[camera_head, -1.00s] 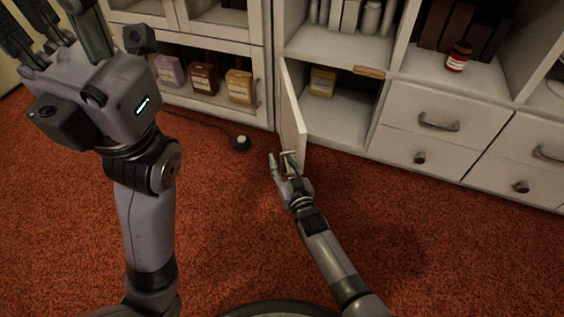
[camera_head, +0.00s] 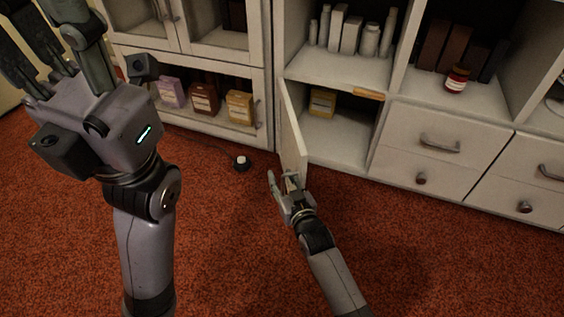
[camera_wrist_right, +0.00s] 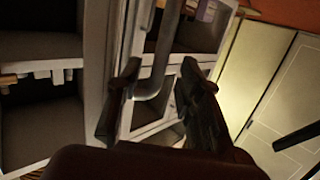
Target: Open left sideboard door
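The white sideboard door (camera_head: 292,135) is swung outward, hinged at its left side, and shows nearly edge-on in the head view. The compartment (camera_head: 340,135) behind it is exposed. My right gripper (camera_head: 281,184) is at the door's near, free edge. In the right wrist view a grey bar handle (camera_wrist_right: 157,75) runs between the two fingers of my right gripper (camera_wrist_right: 160,85), closer to the left finger. The fingers stand apart, with a gap on the right. My left gripper (camera_head: 55,30) is raised at the upper left, fingers spread and empty, partly cut off.
A yellow box (camera_head: 322,102) stands inside the compartment. A red jar (camera_head: 457,80) sits on the shelf to the right, above drawers (camera_head: 437,140). A glazed cabinet (camera_head: 195,60) with several boxes is at left. A small black object (camera_head: 242,162) lies on the clear red carpet (camera_head: 220,240).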

